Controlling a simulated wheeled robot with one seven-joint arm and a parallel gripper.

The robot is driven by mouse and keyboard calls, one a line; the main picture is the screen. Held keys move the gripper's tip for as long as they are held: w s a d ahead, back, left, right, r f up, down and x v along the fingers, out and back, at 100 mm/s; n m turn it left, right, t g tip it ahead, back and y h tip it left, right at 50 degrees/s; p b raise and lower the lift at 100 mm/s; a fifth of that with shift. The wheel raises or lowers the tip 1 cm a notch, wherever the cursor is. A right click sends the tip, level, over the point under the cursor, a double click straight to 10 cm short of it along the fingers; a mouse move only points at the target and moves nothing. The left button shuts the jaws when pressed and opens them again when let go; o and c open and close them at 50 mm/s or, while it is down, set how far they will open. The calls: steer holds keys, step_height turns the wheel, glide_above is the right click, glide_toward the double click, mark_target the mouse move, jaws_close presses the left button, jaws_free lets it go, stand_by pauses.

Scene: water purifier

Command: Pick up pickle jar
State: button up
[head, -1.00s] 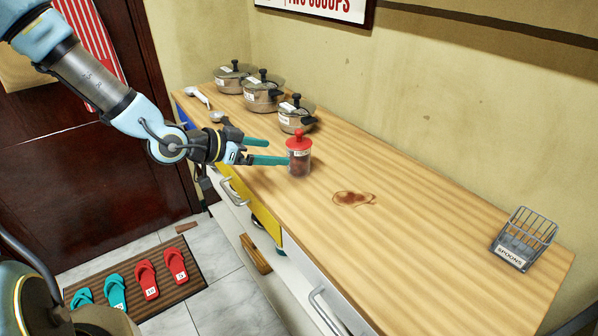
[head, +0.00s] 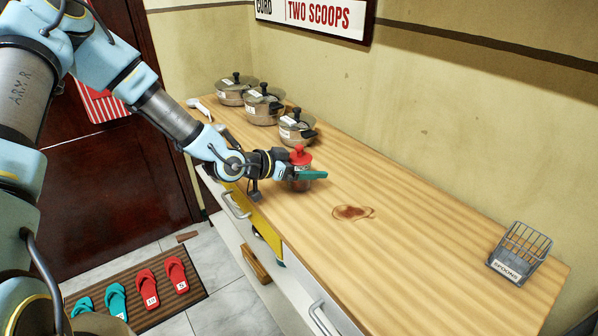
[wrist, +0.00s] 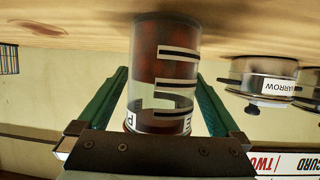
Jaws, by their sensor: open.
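The pickle jar (head: 301,157) is a clear jar with a red knobbed lid, standing upright on the wooden counter. In the wrist view the jar (wrist: 163,70) shows upside down with dark reddish contents and a partly visible label. My gripper (head: 305,174) is open, with its green fingers on either side of the jar. In the wrist view the gripper (wrist: 160,85) has one finger to the left and one to the right of the jar, with small gaps showing. The jar's lower body is partly hidden by the fingers in the head view.
Several lidded pots, the nearest one (head: 297,127) close behind the jar, stand on the counter (head: 420,240). A brown stain (head: 352,212) lies to the right. A wire spoons basket (head: 518,252) stands at the far right. The counter between is clear.

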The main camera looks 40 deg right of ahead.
steer(key=shift+d, duration=0.1)
steer(key=c, duration=1.5)
